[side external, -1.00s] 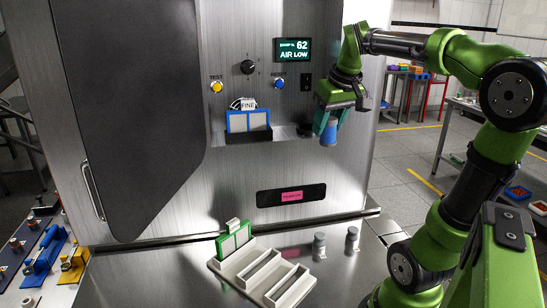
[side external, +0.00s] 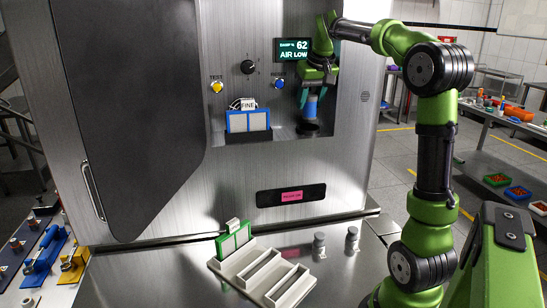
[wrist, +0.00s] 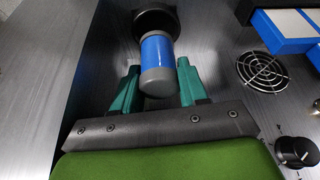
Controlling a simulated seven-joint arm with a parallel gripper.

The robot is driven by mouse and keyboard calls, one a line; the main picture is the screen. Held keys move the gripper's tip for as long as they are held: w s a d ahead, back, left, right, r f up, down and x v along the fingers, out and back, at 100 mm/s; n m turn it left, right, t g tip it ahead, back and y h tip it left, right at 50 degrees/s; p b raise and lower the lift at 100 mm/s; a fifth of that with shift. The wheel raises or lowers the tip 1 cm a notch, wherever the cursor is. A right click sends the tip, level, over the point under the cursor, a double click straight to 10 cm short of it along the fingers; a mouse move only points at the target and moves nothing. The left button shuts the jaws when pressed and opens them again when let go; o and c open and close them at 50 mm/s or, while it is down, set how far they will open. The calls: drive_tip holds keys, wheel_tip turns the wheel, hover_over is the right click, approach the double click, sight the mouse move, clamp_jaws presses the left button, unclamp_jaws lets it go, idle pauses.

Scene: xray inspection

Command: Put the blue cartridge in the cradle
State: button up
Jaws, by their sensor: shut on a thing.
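The blue cartridge (side external: 312,106), a cylinder with grey ends, is upright in my gripper (side external: 313,94). In the wrist view the cartridge (wrist: 157,50) stands between the two teal fingertips (wrist: 158,82). The cradle, a black round cup (side external: 308,128), is on the shelf of the machine recess, directly under the cartridge. It also shows in the wrist view as a dark ring (wrist: 152,17) beyond the cartridge's far end. The cartridge's lower end is at or just above the cup; I cannot tell whether they touch.
A blue-framed filter (side external: 248,121) with a FINE tag stands left on the same shelf. A black knob (side external: 248,67) and buttons are on the panel above. A white slotted rack (side external: 262,276) with a green-framed filter (side external: 234,243) and two small grey cylinders are on the bench below.

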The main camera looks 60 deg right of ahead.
sight(308, 111)
drive_tip(key=shift+s+a+x, duration=0.1)
drive_tip(key=shift+s+x, duration=0.05)
drive_tip(key=shift+x, duration=0.75)
drive_tip(key=shift+s+a+x, duration=0.1)
drive_tip(key=shift+s+x, duration=0.05)
drive_tip(key=shift+x, duration=0.75)
drive_tip(key=shift+f, duration=0.25)
drive_tip(key=o, duration=1.1)
